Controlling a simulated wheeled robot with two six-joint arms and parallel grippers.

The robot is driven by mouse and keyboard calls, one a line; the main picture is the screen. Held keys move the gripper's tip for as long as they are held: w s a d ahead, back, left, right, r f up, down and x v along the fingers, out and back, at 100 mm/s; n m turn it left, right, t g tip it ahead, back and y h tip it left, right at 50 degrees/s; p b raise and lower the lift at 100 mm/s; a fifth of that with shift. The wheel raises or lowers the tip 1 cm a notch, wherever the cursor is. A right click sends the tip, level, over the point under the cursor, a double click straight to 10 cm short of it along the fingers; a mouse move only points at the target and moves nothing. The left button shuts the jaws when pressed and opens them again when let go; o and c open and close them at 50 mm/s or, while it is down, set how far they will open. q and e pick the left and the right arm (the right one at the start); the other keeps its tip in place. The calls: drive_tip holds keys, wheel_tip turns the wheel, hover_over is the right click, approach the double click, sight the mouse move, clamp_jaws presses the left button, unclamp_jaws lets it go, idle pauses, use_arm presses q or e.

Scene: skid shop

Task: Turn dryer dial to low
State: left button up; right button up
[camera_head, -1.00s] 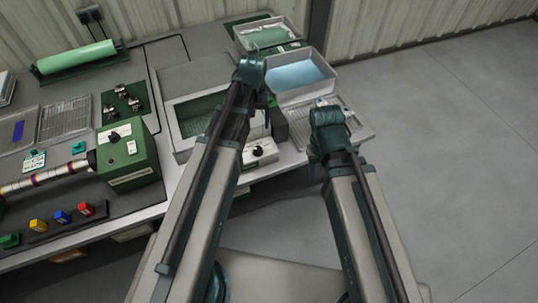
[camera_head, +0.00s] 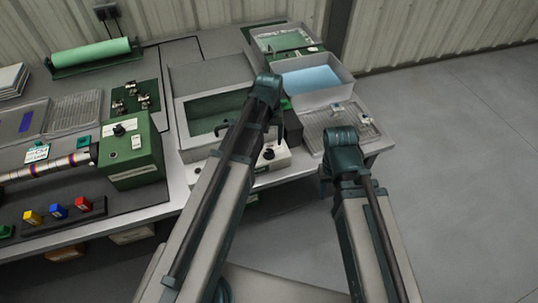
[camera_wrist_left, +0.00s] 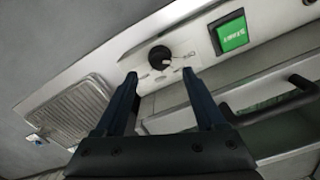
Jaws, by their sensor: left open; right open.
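The dryer (camera_head: 185,135) is a box with a dark green window and a pale front panel. Its black round dial (camera_head: 268,154) sits on that panel, partly beside my left arm in the head view. In the left wrist view the dial (camera_wrist_left: 159,55) is a black knob on a white panel with small printed marks I cannot read. My left gripper (camera_wrist_left: 159,75) is open, with its two fingers on either side of the line to the dial; no contact shows. My left gripper (camera_head: 272,120) is partly hidden in the head view. My right gripper (camera_head: 326,178) is open and empty, off the bench edge.
A green lit button (camera_wrist_left: 231,35) is right of the dial, and a black handle (camera_wrist_left: 285,104) crosses below it. A tray of blue liquid (camera_head: 308,78) and a ribbed drainer (camera_head: 335,118) lie right of the dryer. A green control box (camera_head: 133,155) stands left. Floor at right is clear.

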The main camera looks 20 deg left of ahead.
sight(269, 151)
use_arm(q)
wheel_tip(269, 151, down, 6)
drive_tip(key=b, duration=0.4)
drive_tip(key=shift+r+b, duration=0.1)
drive_tip(key=shift+b, duration=0.3)
clamp_jaws()
